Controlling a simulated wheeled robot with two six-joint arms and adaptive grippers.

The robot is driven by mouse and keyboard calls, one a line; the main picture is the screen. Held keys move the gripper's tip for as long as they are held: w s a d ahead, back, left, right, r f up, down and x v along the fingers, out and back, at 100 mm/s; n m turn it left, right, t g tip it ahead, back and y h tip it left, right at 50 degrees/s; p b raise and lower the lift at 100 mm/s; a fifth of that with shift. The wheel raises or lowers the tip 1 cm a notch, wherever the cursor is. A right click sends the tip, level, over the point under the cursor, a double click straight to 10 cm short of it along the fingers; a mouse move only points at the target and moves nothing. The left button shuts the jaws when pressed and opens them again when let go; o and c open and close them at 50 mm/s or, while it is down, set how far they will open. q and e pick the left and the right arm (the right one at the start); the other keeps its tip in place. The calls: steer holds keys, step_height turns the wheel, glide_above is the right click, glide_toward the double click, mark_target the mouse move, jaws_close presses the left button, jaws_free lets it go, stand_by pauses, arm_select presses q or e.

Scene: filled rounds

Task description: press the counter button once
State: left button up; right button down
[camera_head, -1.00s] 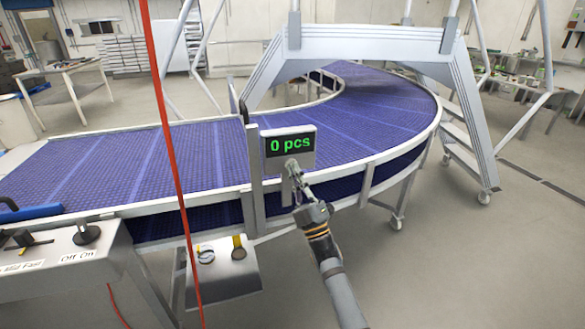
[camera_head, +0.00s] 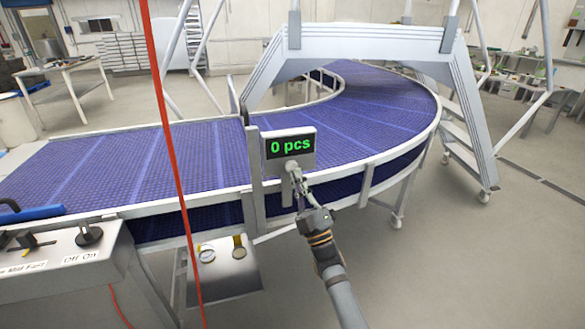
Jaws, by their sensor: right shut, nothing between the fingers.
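The counter (camera_head: 290,147) is a grey box with a dark display that reads "0 pcs" in green, mounted on a post at the conveyor's near edge. Its button (camera_head: 291,165) is a small round shape low on the box's front. My right gripper (camera_head: 295,174) is shut and empty, with its fingertips at or just below the button. I cannot tell whether they touch it. My left gripper is not in view.
A blue curved conveyor (camera_head: 120,167) runs behind the counter, under a grey stair bridge (camera_head: 350,45). A control panel (camera_head: 65,255) with knobs stands at the lower left. A red cord (camera_head: 172,150) hangs in front. Floor at right is clear.

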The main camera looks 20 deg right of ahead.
steer(key=s+p, duration=0.2)
steer(key=s, duration=0.3)
steer(key=shift+d, duration=0.1)
stand_by(0.6)
